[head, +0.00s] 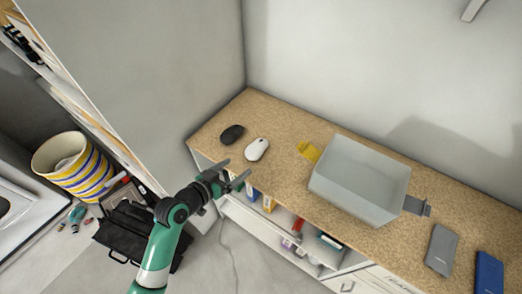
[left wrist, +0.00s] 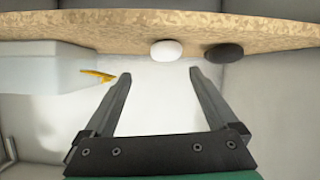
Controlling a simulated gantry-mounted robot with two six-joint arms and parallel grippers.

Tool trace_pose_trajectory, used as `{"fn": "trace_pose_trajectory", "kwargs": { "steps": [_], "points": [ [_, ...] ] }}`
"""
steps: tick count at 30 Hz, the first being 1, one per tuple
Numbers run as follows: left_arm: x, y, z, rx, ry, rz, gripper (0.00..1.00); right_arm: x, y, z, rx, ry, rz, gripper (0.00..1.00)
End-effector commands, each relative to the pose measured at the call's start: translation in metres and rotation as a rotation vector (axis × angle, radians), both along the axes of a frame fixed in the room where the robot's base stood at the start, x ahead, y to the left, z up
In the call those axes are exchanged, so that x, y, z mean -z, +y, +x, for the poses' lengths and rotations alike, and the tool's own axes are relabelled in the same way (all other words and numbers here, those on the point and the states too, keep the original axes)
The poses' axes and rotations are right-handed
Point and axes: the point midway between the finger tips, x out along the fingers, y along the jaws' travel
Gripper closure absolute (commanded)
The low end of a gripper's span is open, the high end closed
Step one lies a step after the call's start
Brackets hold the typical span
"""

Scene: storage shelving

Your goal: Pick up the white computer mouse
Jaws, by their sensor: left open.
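The white computer mouse (head: 257,149) lies on the speckled tan countertop (head: 275,122), near its left end. It also shows in the left wrist view (left wrist: 166,50), at the top and roughly between the fingers' directions. My left gripper (head: 236,172) is open and empty. It is in front of the counter's edge, to the lower left of the white mouse and apart from it. In the left wrist view the two fingers (left wrist: 160,82) stand wide apart with nothing between them. My right gripper does not show.
A black mouse (head: 232,134) lies close to the left of the white one. A grey bin (head: 360,180) stands to the right, with a yellow item (head: 308,151) beside it. Grey (head: 441,249) and blue (head: 488,273) flat items lie farther right. Shelves with goods are below the counter.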

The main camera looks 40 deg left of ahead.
Motion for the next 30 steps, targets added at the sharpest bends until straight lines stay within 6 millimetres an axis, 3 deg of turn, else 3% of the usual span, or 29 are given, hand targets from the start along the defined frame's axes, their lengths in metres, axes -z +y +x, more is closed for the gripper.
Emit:
{"fn": "trace_pose_trajectory", "kwargs": {
  "steps": [6,15,23,30],
  "points": [
    [0.005,0.007,0.002,-0.013,0.001,0.0,0.08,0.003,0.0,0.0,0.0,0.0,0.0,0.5],
    [0.024,0.011,0.05,-0.012,-0.001,0.001,0.08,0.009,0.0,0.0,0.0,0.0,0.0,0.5],
    [0.028,0.012,0.061,-0.013,-0.001,0.001,0.08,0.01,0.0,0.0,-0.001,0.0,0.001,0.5],
    [0.041,0.018,0.094,-0.012,0.0,0.001,0.08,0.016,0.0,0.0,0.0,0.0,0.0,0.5]
  ]
}}
